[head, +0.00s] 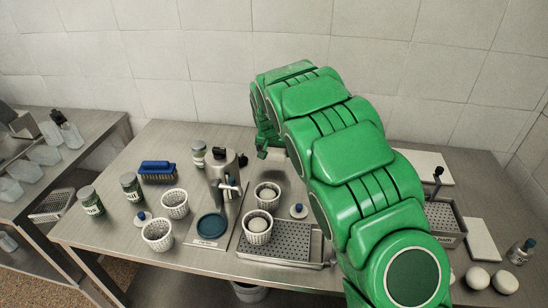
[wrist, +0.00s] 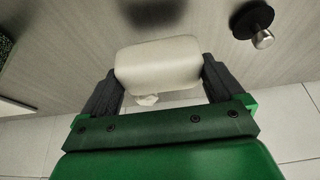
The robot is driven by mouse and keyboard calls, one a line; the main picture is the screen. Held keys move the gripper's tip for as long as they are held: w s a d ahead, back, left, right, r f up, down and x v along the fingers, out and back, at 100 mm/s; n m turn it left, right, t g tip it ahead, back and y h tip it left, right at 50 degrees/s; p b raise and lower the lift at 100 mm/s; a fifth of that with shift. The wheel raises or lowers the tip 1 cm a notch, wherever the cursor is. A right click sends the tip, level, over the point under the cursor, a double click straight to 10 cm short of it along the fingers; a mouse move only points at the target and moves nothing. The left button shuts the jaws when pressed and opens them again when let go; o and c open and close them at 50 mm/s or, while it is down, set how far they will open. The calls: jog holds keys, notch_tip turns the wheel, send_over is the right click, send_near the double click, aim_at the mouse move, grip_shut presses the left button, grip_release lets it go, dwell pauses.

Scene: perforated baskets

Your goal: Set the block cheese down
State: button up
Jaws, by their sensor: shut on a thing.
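The block cheese (wrist: 158,62) is a pale cream block with rounded edges. It sits between the two dark fingers of my gripper (wrist: 160,84) in the wrist view, and the gripper is shut on it. A dark shadow lies on the grey surface beyond it, apart from the block, so it seems held above that surface. A small white bit (wrist: 147,100) shows at the block's lower edge. In the head view, my gripper (head: 268,146) is partly hidden by my green arm near the back of the steel table (head: 135,150).
White perforated baskets (head: 175,204) stand around the table's middle, two holding round white pieces. A perforated steel tray (head: 275,247), a metal pot (head: 222,170), jars (head: 131,187) and a blue brush (head: 157,172) are also there. A dark knobbed object (wrist: 252,20) shows in the wrist view.

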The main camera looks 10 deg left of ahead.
aim_at(274, 157)
jog(key=shift+w+f, duration=0.25)
jog(key=shift+f, duration=1.6)
jog(key=o, duration=0.8)
jog(key=shift+f, duration=0.1)
jog(key=v, duration=1.2)
